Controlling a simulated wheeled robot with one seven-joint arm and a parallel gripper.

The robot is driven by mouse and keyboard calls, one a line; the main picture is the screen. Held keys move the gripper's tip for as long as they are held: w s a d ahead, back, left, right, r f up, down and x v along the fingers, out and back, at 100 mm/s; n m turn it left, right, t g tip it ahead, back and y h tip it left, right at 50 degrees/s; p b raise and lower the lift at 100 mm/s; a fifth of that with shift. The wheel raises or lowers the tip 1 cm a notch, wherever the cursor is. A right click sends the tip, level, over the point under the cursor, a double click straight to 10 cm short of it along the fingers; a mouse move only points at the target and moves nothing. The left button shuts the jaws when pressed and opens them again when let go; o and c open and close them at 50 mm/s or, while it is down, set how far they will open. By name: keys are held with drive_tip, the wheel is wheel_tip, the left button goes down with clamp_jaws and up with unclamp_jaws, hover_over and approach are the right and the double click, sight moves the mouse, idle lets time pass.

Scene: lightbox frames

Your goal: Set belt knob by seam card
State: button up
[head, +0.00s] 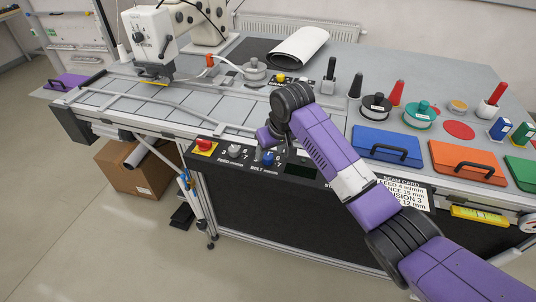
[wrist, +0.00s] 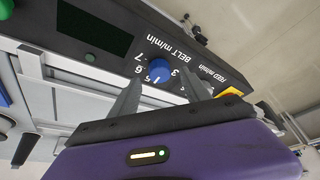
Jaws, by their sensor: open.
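The blue belt knob (head: 268,158) sits on the black control panel (head: 319,184) along the table's front edge. My gripper (head: 266,142) is just above it in the head view, pointing down. In the wrist view the blue knob (wrist: 158,71) lies between the two open fingers of my gripper (wrist: 162,80); I cannot tell whether they touch it. Dial numbers 3, 5, 6 and 7 partly show around it; its pointer is unclear. The white seam card (head: 408,192) reads feed 4 m/min, 15 mm, 3 and 12 mm; my arm hides its left part, including any belt line.
Left of the belt knob are a grey feed knob (head: 235,150) and a red-and-yellow stop button (head: 204,146). A dark display (head: 300,171) is to its right. A blue case (head: 386,146) and an orange case (head: 466,162) lie on the table at right.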

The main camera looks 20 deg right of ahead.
sight(268, 156)
drive_tip(key=shift+x, duration=1.85)
clamp_jaws()
